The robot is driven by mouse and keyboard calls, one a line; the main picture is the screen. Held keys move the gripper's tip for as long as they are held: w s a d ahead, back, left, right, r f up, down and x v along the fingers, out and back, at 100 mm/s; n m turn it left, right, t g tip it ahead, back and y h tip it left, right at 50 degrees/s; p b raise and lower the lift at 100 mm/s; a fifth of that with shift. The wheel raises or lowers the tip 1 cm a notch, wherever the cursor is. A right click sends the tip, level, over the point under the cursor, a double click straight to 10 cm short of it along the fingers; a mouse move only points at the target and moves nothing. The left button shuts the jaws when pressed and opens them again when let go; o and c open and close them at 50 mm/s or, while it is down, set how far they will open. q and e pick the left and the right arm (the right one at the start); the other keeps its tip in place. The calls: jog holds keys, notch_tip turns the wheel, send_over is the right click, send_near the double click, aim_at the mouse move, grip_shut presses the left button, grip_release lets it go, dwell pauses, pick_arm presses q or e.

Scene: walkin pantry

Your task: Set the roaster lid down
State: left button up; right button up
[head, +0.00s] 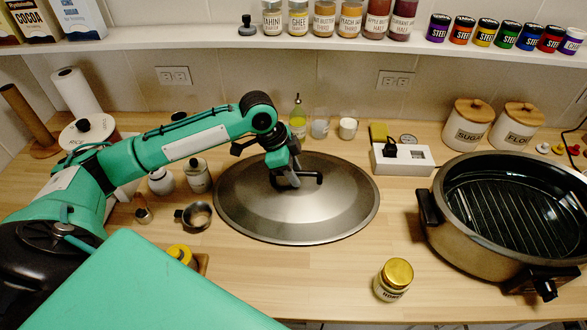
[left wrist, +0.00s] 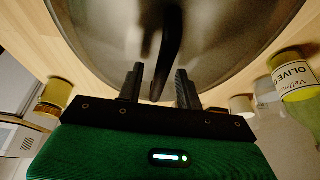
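The roaster lid (head: 260,215) is a wide grey metal dome with a black handle (head: 312,178). It appears to lie flat on the wooden counter, left of the roaster. My left gripper (head: 292,178) is at the handle, reaching down from above. In the left wrist view, its two fingers (left wrist: 158,88) stand apart around the black handle (left wrist: 167,45), with visible gaps beside it. The lid (left wrist: 225,40) fills the top of that view. My right gripper is not in view.
A honey jar (head: 393,280) stands near the front edge.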

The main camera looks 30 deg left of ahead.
pick_arm(q)
jog(key=b+v, duration=0.1)
jog(key=v, duration=1.1)
jog(key=shift+r, duration=0.15)
dwell(0.4)
